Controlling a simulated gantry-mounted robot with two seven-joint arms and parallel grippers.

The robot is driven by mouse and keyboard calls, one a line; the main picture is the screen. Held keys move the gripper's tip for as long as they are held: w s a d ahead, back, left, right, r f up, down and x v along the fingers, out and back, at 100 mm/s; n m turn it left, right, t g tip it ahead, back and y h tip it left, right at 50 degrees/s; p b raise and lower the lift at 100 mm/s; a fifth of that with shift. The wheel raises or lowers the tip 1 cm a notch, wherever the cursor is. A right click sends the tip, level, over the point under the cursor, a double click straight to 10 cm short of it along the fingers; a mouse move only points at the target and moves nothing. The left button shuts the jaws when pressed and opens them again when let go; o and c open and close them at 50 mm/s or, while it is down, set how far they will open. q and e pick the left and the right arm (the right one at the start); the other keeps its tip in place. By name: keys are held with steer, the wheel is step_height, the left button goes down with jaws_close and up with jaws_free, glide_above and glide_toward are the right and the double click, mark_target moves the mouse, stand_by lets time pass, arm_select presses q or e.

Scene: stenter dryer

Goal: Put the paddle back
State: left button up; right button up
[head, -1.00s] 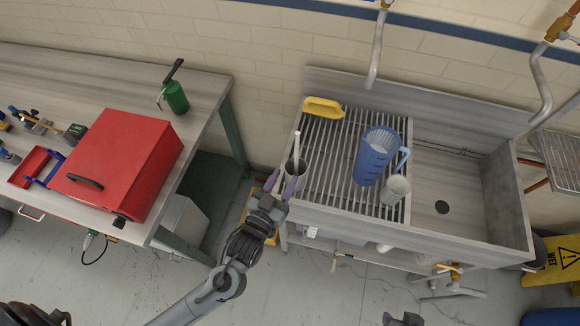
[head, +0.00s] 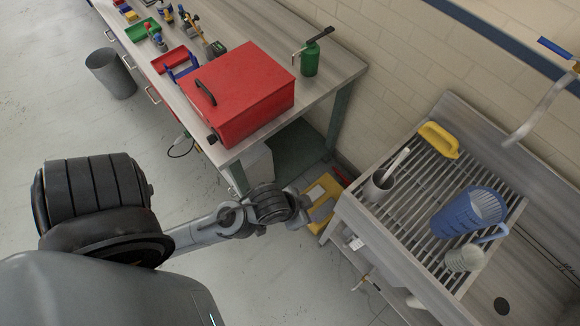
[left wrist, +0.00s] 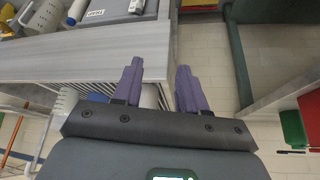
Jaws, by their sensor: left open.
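The paddle's lower end is hidden inside the cup. My left gripper (head: 318,204) is left of the sink's near left corner, apart from the cup and empty. In the left wrist view its two purple fingers (left wrist: 155,88) stand apart near the edge of a grey metal surface (left wrist: 95,58). My right gripper is not in view.
A workbench with a red box (head: 240,88) and green can (head: 310,60) stands left. A gap of floor separates bench and sink.

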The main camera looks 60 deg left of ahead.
arm_select(q)
steer(key=s, duration=0.1)
steer(key=s+a+g, duration=0.1)
steer(key=s+g, duration=0.1)
steer(key=s, duration=0.1)
steer(key=shift+a+r+y, duration=0.1)
steer(key=shift+a+y, duration=0.2)
step_height(320, 180, up, 24)
steer(key=p, duration=2.3)
steer(key=shift+f+p, duration=0.2)
steer(key=shift+p, duration=0.1)
